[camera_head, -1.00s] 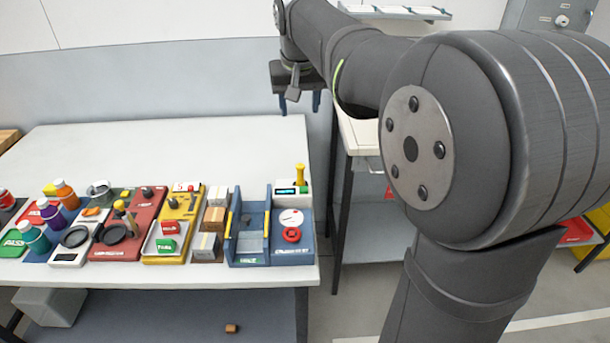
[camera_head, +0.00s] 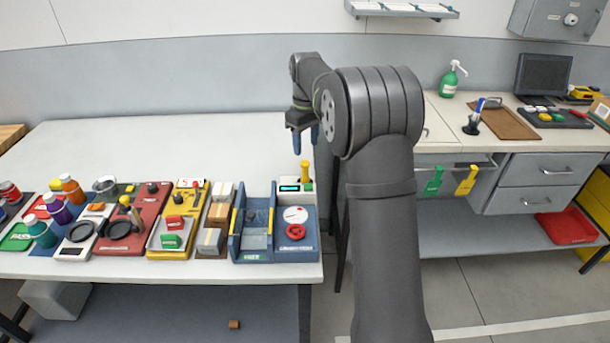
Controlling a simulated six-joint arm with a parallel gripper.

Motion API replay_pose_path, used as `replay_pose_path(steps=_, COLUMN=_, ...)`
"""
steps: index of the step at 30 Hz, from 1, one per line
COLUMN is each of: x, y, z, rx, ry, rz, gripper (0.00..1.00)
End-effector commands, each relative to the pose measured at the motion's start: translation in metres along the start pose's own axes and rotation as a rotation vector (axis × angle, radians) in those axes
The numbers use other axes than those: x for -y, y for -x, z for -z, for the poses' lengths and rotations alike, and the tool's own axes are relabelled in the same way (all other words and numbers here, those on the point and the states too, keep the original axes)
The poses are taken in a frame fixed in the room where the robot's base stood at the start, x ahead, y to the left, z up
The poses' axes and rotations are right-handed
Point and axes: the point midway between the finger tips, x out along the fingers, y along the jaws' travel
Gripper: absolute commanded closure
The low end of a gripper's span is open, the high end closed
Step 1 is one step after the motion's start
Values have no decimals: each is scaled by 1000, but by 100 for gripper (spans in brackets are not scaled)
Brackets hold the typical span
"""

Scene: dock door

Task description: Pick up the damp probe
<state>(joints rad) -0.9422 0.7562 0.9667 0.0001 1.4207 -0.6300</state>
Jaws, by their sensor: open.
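The damp probe appears to be the yellow-handled piece (camera_head: 305,172) standing upright at the right end of the table's row of items. It stands at a small white and green unit with a dark display (camera_head: 290,188); how it is seated there cannot be made out. My gripper (camera_head: 305,145) hangs above and behind it, near the table's right edge, with its blue fingers pointing down. The gripper is open, with nothing seen between its fingers, and apart from the probe.
A blue tray unit (camera_head: 252,240) and a panel with a red ring (camera_head: 296,231) stand in front of the probe. Several stations and bottles (camera_head: 72,190) fill the table's front left. The table's back half (camera_head: 180,140) is clear. A second bench (camera_head: 440,130) stands right.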

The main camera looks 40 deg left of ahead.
Motion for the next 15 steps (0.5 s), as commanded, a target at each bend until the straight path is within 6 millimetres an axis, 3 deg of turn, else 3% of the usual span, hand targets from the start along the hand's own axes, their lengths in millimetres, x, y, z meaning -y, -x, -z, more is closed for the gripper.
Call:
replay_pose_path(steps=6, x=1, y=-46, z=0, rx=2, ry=-1, rz=2, gripper=49)
replay_pose_path(steps=15, x=0, y=-69, z=1, rx=-1, ry=-1, rz=-1, gripper=49)
